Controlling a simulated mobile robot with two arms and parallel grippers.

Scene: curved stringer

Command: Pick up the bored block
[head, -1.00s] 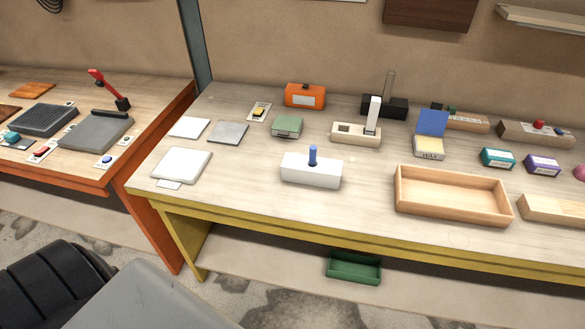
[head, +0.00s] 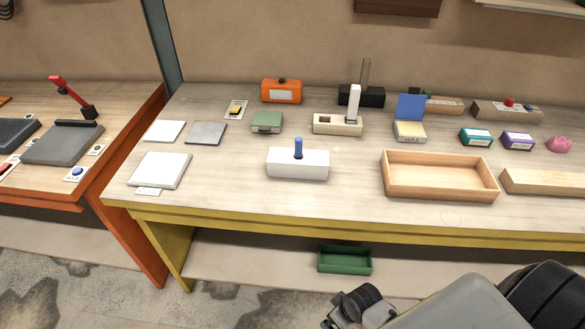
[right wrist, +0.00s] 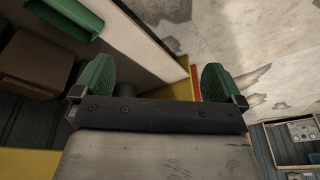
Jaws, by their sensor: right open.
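A white block (head: 298,165) stands near the front middle of the yellow-edged table, with a blue peg (head: 298,147) upright in its top. A pale wooden block (head: 325,124) behind it has a dark opening and a white upright piece; I cannot tell for sure which of the two is the bored block. My right arm comes in at the lower right of the head view, in front of the table and apart from both blocks. In the right wrist view my right gripper (right wrist: 157,78) is open and empty, its green fingers apart. My left gripper is not in view.
A wooden tray (head: 440,190) stands right of the white block, with a wooden beam (head: 548,183) beyond. White and grey plates (head: 160,170) lie left. A green bin (head: 345,260) sits on the low shelf. Bare tabletop surrounds the white block.

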